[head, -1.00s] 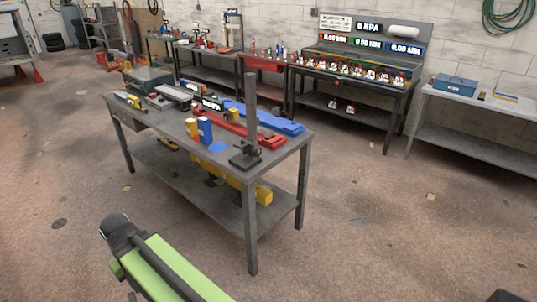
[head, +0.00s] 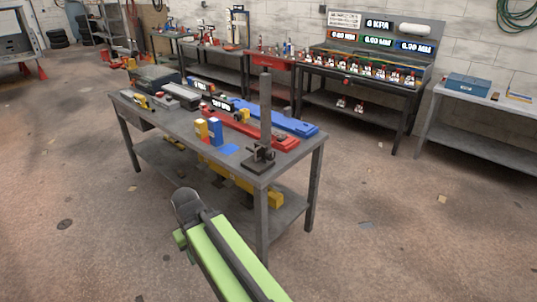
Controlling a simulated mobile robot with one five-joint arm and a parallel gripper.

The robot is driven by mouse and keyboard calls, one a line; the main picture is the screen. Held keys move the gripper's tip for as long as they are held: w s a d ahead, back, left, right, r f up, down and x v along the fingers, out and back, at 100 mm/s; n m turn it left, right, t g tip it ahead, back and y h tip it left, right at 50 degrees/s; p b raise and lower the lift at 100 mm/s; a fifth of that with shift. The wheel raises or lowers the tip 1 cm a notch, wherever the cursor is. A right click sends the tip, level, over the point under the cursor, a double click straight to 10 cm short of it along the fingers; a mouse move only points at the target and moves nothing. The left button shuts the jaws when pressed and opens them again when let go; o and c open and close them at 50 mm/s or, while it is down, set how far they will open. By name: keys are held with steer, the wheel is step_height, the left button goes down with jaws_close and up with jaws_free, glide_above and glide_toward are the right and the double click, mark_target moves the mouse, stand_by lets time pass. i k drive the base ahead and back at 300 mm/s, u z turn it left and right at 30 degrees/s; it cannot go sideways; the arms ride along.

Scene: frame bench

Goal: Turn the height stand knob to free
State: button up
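The height stand (head: 265,115) is a dark upright post on a dark base (head: 258,163) at the near right corner of the grey workbench (head: 185,128). Small dark parts show low on the post, but the knob is too small to make out, and so is its setting. My green arm reaches up from the bottom of the picture, and its dark end (head: 187,205) is in front of the bench, below and left of the stand and apart from it. The fingers of my gripper cannot be made out.
Blue and yellow blocks (head: 215,131) stand left of the stand. A red bar (head: 255,131) and a blue bar (head: 285,119) lie behind it. A yellow part (head: 275,199) is on the lower shelf. A display bench (head: 370,75) stands behind. The floor in front is clear.

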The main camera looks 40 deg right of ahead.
mark_target(271, 154)
steer(key=i, duration=0.9)
